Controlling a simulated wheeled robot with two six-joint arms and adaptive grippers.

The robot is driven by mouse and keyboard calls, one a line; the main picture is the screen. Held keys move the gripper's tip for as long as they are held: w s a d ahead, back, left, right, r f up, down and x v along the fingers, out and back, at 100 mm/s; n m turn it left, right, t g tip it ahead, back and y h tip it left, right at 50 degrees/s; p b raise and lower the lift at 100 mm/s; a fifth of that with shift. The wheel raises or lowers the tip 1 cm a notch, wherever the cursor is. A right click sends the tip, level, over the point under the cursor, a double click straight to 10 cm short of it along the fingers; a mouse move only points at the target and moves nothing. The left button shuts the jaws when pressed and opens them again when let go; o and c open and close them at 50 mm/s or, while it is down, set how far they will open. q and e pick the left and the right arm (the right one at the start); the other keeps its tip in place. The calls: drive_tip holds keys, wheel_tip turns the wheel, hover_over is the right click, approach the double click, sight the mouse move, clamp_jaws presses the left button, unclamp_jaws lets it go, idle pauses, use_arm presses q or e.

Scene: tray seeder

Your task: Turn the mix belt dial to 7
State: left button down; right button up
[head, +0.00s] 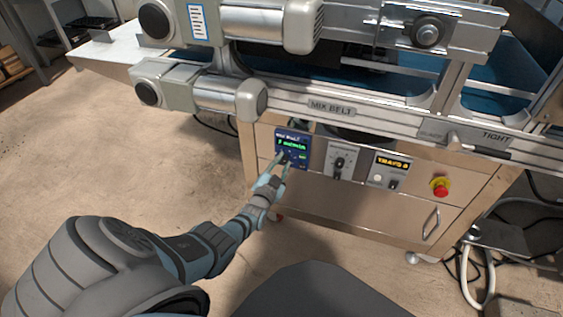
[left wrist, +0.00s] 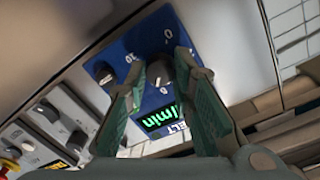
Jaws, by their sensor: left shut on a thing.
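The blue mix belt panel (head: 292,147) is on the front of the steel cabinet, with a lit green readout (head: 292,144) whose figure I cannot read surely. In the left wrist view the panel (left wrist: 145,48) is tilted, with a black dial (left wrist: 160,70) and white scale numbers such as 0 and 10 around it. My left gripper (head: 286,157) reaches the lower part of the panel. Its green-padded fingers (left wrist: 166,75) are shut on the dial, one on each side. The dial's pointer is hidden or too unclear to read. My right gripper is in neither view.
A smaller black knob (left wrist: 103,72) sits on the same panel. To the right are a grey switch panel (head: 340,160), a panel with a yellow display (head: 392,168) and a red emergency button (head: 440,187). The MIX BELT rail (head: 332,108) and motor (head: 228,97) overhang above.

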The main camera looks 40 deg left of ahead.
use_arm(q)
drive_tip(key=shift+m, duration=0.9)
drive_tip(key=c, duration=1.4)
unclamp_jaws()
drive_tip(key=shift+o, duration=0.2)
drive_tip(key=v, duration=1.2)
